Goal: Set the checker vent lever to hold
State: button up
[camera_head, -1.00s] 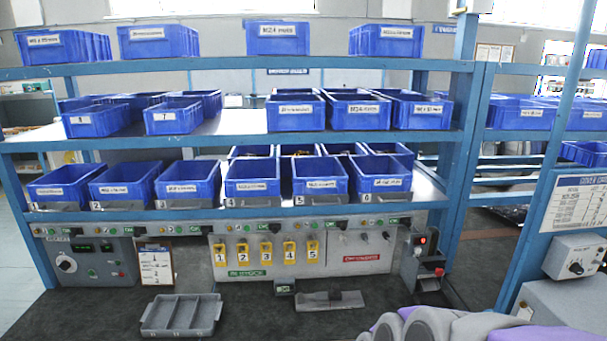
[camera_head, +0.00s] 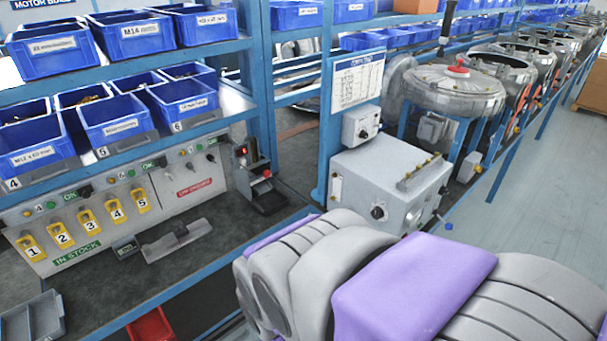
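A grey metal box (camera_head: 385,175), which looks like the checker, stands right of the bench shelving in the head view. It has a dark knob (camera_head: 378,212) on its front and a metal strip with several small fittings on top. A small lever with a blue tip (camera_head: 448,227) sticks out low at its right side. I cannot tell for sure whether this is the vent lever, or which setting it has. My grey and purple arm links fill the lower right, just in front of the box. My gripper is not in view.
A small white control box (camera_head: 361,125) and a printed sign board (camera_head: 357,80) stand behind the grey box. A blue post (camera_head: 325,150) is at its left. A round metal drum (camera_head: 455,88) stands behind right. Open floor (camera_head: 530,165) lies at the right.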

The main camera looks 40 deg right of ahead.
aim_at(449, 226)
jog(key=z, duration=2.35)
jog(key=i+u, duration=0.25)
jog(key=i, duration=0.9)
jog(key=j, duration=0.1)
